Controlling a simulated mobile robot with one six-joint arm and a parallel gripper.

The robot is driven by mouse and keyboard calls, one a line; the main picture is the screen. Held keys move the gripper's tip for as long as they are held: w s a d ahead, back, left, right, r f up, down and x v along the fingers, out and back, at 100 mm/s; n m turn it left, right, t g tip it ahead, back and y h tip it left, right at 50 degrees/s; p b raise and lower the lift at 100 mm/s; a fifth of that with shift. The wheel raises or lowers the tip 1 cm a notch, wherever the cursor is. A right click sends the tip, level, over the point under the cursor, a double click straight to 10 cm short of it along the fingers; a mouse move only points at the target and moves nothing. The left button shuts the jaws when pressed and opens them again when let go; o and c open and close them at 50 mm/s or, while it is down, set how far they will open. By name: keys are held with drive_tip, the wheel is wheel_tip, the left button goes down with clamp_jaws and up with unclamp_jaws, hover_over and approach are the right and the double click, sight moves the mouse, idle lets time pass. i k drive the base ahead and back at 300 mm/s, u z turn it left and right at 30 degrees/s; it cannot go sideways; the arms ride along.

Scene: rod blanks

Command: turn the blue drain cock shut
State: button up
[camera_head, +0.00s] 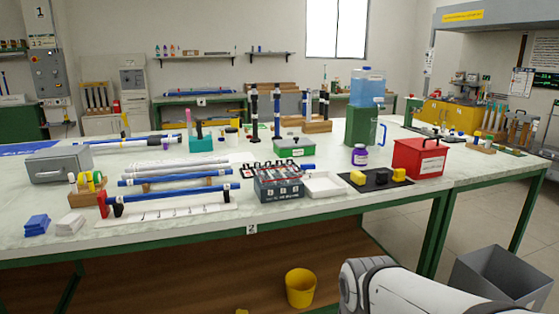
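A clear blue water tank (367,90) stands on a green block (361,126) at the back right of the near bench. A small light blue fitting (379,100) shows at the tank's lower right front; it may be the drain cock, but it is too small to tell whether it is open or shut. Below it, a blue-edged clear shape (381,131), perhaps a jug, stands beside the green block. A white link of my arm shows at the bottom right. My gripper is out of view.
The near bench (330,212) holds a red box (419,158), a purple-labelled jar (359,155), a black mat with yellow blocks (357,186), a battery-like case (278,181) and several rods.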

sight(305, 168)
drive_tip(key=u, duration=0.2)
drive_tip(key=i, duration=1)
drive_tip(key=z, duration=0.4)
